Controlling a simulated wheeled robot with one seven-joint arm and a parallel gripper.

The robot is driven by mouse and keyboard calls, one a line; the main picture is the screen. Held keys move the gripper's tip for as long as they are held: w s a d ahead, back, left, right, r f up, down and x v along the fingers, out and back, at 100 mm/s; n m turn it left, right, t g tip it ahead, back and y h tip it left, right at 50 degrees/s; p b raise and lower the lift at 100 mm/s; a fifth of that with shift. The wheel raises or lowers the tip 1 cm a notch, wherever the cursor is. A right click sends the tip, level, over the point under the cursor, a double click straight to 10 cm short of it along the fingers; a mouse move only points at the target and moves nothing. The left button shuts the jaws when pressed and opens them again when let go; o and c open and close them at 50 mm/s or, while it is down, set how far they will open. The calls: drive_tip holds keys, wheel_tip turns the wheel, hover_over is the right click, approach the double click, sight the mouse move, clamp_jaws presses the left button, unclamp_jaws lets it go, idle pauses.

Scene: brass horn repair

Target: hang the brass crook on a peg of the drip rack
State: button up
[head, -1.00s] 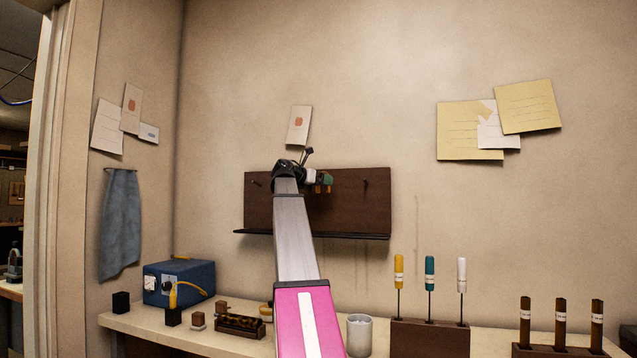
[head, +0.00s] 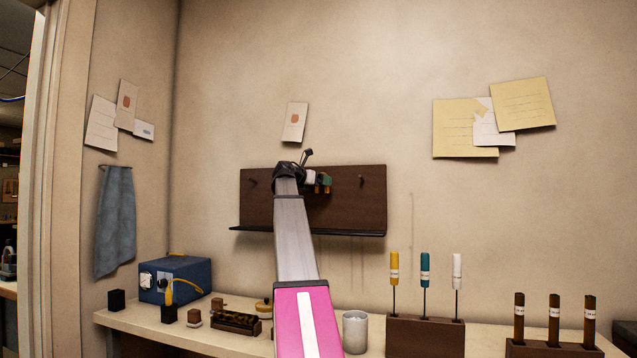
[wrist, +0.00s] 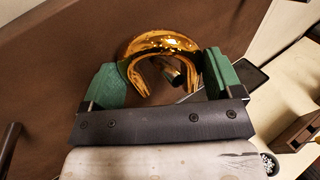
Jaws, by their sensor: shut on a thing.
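The drip rack (head: 345,212) is a dark brown board on the wall with a narrow ledge, and a peg (head: 362,181) shows at its right. My gripper (head: 321,183) is in front of the rack's middle. In the wrist view its green fingers (wrist: 162,77) are shut on the brass crook (wrist: 150,46), a shiny gold curved tube with its bend away from my wrist. My arm hides most of the crook in the head view.
Another peg (wrist: 9,146) stands at the left edge of the wrist view. Below the rack, the bench (head: 130,319) holds a blue box (head: 185,280), a pale cup (head: 355,333) and a block with coloured-handled tools (head: 425,338). The wall above the rack is mostly clear.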

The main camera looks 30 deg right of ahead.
idle(0.4)
drive_tip(key=o, duration=0.7)
drive_tip(key=shift+o, duration=0.2)
drive_tip(key=v, duration=1.1)
drive_tip(key=shift+s, duration=0.1)
